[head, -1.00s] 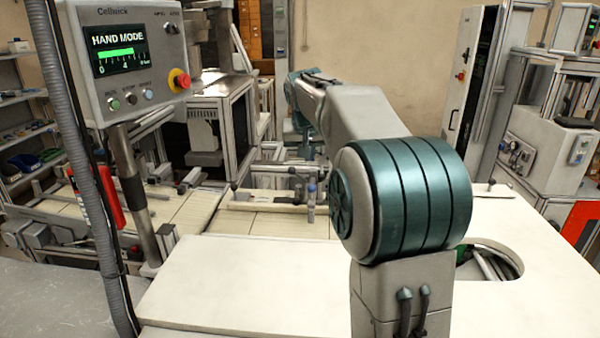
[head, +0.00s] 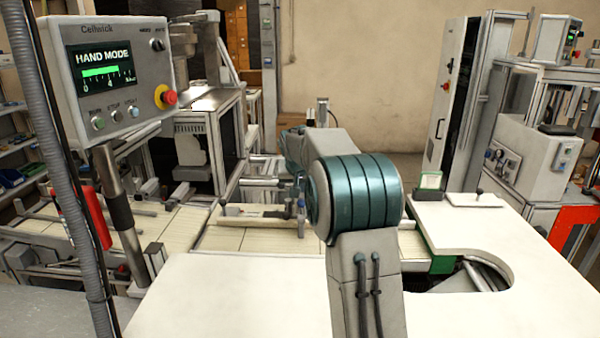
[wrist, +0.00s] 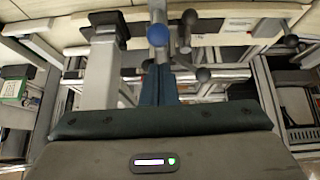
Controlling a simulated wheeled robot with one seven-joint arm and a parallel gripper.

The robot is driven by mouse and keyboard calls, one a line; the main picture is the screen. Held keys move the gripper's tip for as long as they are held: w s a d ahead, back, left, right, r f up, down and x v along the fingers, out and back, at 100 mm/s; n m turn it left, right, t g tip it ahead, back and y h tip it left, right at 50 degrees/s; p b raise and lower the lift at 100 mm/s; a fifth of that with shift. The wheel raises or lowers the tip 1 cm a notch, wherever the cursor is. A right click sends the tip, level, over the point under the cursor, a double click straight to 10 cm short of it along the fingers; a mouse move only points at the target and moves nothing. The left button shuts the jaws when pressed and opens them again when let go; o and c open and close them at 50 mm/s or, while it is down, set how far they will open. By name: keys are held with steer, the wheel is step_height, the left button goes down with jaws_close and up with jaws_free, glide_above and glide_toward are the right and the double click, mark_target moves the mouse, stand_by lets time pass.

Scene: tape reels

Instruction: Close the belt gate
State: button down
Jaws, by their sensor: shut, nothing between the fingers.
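In the head view, a low pale bar (head: 255,211) lies across the slatted belt (head: 225,238), with a small dark knob near its left end. A blue-topped post (head: 301,208) stands by its right end, close to my arm. I take this to be the belt gate, but cannot tell its exact position. In the wrist view, my gripper (wrist: 158,70) has its teal fingers together, with nothing between them.
A control panel (head: 110,75) reading HAND MODE stands at the left. A white worktop (head: 220,295) fills the front, with a round cutout at the right. A white plate with a knob (head: 474,199) and a green-framed block (head: 430,182) lie at the right.

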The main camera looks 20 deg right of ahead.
steer(key=shift+s+f, duration=0.2)
steer(key=shift+f, duration=0.65)
